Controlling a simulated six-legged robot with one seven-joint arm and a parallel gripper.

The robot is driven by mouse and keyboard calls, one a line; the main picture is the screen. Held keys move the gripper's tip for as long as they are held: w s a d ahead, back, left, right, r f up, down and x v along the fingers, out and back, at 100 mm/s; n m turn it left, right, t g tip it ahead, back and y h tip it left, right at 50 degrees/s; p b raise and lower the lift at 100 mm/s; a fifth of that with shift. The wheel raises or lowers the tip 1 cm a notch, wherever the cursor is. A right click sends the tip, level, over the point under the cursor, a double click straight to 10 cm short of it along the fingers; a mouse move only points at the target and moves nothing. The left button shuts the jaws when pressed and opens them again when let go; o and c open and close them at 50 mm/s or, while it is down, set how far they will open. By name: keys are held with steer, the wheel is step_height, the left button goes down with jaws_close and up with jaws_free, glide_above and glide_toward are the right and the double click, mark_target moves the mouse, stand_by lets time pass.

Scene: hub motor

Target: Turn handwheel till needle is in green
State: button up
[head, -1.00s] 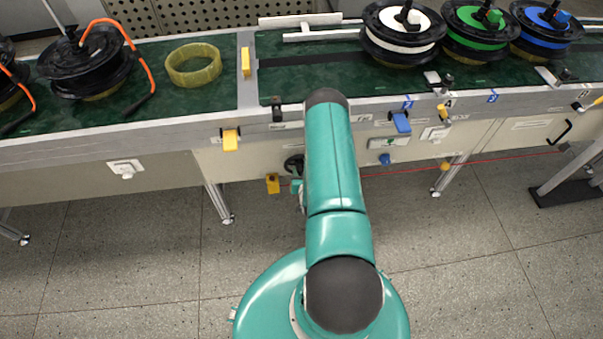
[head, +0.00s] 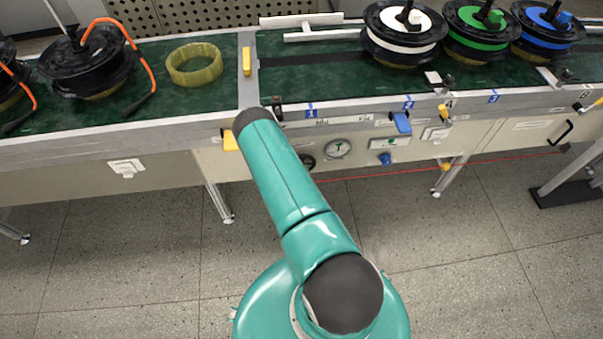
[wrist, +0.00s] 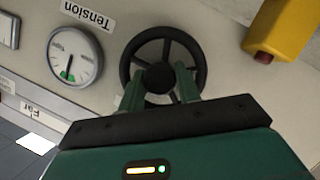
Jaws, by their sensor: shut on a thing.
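The black spoked handwheel (wrist: 165,48) is in the middle of the wrist view. It also shows in the head view (head: 307,162), partly hidden behind my arm. My gripper (wrist: 158,88) is shut on the handwheel, its green fingers at the wheel's near side in the wrist view. The round white gauge (wrist: 76,56) is left of the wheel there, under an upside-down "Tension" label (wrist: 88,11). The gauge also shows in the head view (head: 338,148).
A yellow block with a red-brown end (wrist: 282,30) is close right of the handwheel in the wrist view. A blue knob (head: 385,158) is on the panel right of the gauge. The conveyor (head: 300,75) stands above the panel, with motors on it. The floor in front is clear.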

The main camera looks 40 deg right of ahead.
steer(key=shift+w+n+h, duration=0.15)
steer(key=shift+n+h, duration=0.15)
steer(key=shift+n, duration=0.1)
stand_by(0.3)
steer(key=o, duration=1)
steer(key=shift+c, duration=0.2)
steer(key=v, duration=1.4)
